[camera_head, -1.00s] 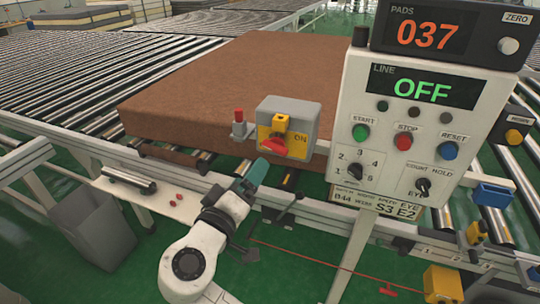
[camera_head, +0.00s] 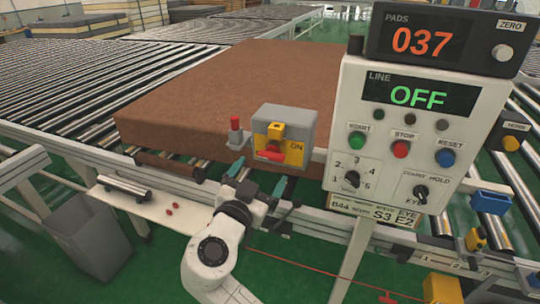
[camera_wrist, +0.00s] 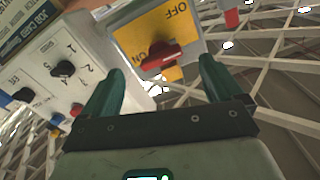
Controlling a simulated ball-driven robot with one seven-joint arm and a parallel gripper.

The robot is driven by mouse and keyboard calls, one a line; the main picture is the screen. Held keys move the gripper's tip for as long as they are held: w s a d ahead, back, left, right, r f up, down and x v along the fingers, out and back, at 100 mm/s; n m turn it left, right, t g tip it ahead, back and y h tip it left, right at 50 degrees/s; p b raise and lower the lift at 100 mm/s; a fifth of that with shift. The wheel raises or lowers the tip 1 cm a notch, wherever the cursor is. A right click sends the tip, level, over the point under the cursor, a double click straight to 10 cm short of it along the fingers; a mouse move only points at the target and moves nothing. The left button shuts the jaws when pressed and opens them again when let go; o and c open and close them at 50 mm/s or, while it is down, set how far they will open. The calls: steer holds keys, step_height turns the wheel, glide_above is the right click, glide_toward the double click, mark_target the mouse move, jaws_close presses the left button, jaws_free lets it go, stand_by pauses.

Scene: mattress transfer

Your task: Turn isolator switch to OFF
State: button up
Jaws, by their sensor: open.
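The isolator switch is a grey box (camera_head: 303,125) with a yellow plate and a red handle (camera_head: 272,154), mounted on the conveyor rail in front of the brown pad. In the wrist view the red handle (camera_wrist: 161,57) lies across the yellow plate (camera_wrist: 150,30), beside the ON label; the OFF label is at the plate's other end. A small yellow piece is attached by the handle. My gripper (camera_head: 240,176) is open and empty just below and left of the switch. In the wrist view my gripper (camera_wrist: 157,85) has its green fingers on either side of the handle's line, short of it.
The control panel (camera_head: 400,150) with knobs and buttons stands right of the switch, its display reading OFF. A red-topped post (camera_head: 236,130) stands just left of the switch. The brown pad (camera_head: 220,80) lies behind. A shelf (camera_head: 140,206) and grey bin (camera_head: 90,235) are at left.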

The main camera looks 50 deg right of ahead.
mark_target(270, 159)
steer(key=p+x, duration=0.1)
steer(key=x, duration=0.5)
steer(key=shift+w+d+p, duration=0.1)
steer(key=shift+d+p, duration=0.25)
steer(key=shift+c, duration=0.3)
steer(key=c, duration=0.9)
steer(key=shift+f+b, duration=0.1)
steer(key=shift+b, duration=0.2)
